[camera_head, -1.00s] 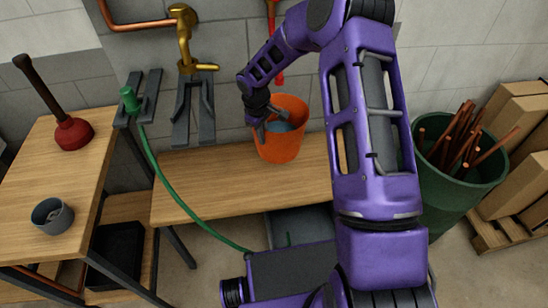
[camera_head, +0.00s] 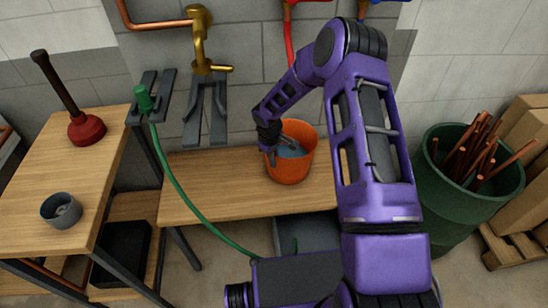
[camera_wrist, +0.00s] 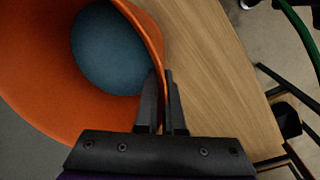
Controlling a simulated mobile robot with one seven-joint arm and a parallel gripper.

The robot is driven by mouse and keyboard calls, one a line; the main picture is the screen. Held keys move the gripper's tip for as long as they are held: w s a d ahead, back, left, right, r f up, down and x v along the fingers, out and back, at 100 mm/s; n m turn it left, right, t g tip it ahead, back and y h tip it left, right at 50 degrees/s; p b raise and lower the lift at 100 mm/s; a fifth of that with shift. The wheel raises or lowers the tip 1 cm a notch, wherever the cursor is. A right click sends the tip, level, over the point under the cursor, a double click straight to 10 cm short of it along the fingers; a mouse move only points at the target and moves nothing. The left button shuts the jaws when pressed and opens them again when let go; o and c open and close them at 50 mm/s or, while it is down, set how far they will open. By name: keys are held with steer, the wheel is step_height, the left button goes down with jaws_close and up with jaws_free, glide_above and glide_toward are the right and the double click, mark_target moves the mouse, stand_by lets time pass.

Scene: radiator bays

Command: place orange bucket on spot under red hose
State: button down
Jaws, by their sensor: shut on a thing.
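The orange bucket (camera_head: 299,171) is at the wooden bench (camera_head: 225,190), below the red hose (camera_head: 289,45) on the wall. It looks upright, with blue-grey inside; whether it touches the bench is unclear. My gripper (camera_head: 271,156) is at the bucket's left rim. In the wrist view my gripper (camera_wrist: 163,82) is shut with the orange rim of the bucket (camera_wrist: 40,110) between its fingers. The bucket hides the wall behind it and part of the bench top.
A gold tap (camera_head: 200,40) and grey brackets (camera_head: 205,110) are on the wall. A green hose (camera_head: 180,187) hangs across the bench's left part. A side table (camera_head: 40,195) holds a plunger (camera_head: 87,129) and grey cup (camera_head: 61,210). A green bin (camera_head: 455,205) stands right.

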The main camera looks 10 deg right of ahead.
steer(key=shift+w, duration=0.1)
steer(key=c, duration=1.5)
jaws_free()
steer(key=shift+f, duration=0.1)
steer(key=o, duration=0.5)
steer(key=r, duration=0.4)
steer(key=s+r+p, duration=0.1)
steer(key=r, duration=0.3)
steer(key=a+r, duration=0.1)
steer(key=r, duration=0.3)
steer(key=shift+s+a+r, duration=0.1)
steer(key=shift+s+r, duration=0.05)
steer(key=shift+s, duration=0.05)
